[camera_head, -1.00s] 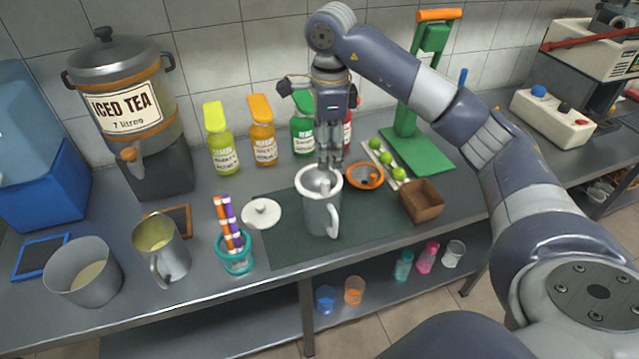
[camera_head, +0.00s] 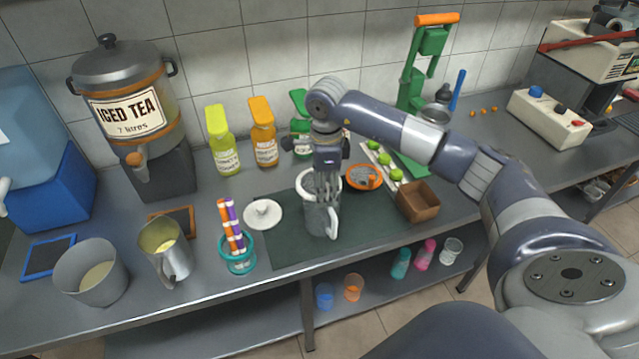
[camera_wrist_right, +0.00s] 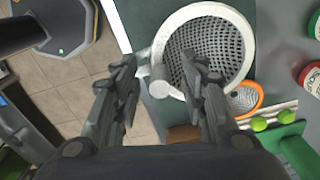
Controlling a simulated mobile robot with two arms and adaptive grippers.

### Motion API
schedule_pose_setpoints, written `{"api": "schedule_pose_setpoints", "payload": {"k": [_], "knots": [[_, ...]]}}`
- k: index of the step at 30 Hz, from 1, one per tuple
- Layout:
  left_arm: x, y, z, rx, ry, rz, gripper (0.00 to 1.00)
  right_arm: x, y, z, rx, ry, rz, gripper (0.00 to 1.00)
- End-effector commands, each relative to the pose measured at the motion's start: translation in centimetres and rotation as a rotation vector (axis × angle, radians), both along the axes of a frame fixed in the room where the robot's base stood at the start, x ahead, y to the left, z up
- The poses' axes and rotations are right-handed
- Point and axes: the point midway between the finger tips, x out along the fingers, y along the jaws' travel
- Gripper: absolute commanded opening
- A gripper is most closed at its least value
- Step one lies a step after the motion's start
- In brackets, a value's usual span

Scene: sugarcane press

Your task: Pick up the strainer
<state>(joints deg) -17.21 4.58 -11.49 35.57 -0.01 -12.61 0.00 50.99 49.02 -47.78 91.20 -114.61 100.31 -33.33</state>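A white-rimmed mesh basket, which looks like the strainer (camera_wrist_right: 217,48), sits in the mouth of the grey pitcher (camera_head: 318,219) on the dark mat. Its white rim also shows in the head view (camera_head: 304,181). My right gripper (camera_wrist_right: 160,62) points down over the near edge of the rim. Its fingers are apart, with a short pale handle-like piece (camera_wrist_right: 158,86) between them. I cannot tell whether that piece belongs to the strainer or the pitcher, or whether a finger touches it. In the head view my right gripper (camera_head: 322,188) partly hides the strainer. My left gripper is not in view.
An orange-rimmed dish (camera_head: 350,182) and a brown box (camera_head: 418,203) stand to the right. A white lid (camera_head: 262,214) and a teal holder with striped sticks (camera_head: 240,265) are left. Bottles (camera_head: 224,155) and a green press (camera_head: 411,85) stand behind.

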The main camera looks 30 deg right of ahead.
Motion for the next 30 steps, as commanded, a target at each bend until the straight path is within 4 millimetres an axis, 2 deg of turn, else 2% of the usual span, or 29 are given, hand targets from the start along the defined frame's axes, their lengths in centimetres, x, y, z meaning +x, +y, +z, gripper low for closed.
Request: {"api": "schedule_pose_setpoints", "payload": {"k": [4, 9, 23, 30], "knots": [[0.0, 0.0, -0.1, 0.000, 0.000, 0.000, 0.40, 0.0, 0.0, 0.0, 0.000, 0.000, 0.000, 0.40], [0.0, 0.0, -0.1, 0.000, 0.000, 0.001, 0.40, 0.0, 0.0, 0.0, 0.000, 0.000, 0.000, 0.01], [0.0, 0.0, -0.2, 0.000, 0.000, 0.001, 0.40, 0.0, 0.0, 0.2, 0.000, -0.001, 0.000, 0.00], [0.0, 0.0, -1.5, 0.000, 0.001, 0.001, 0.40, 0.2, 0.0, 2.2, 0.001, -0.006, -0.001, 0.00]]}}
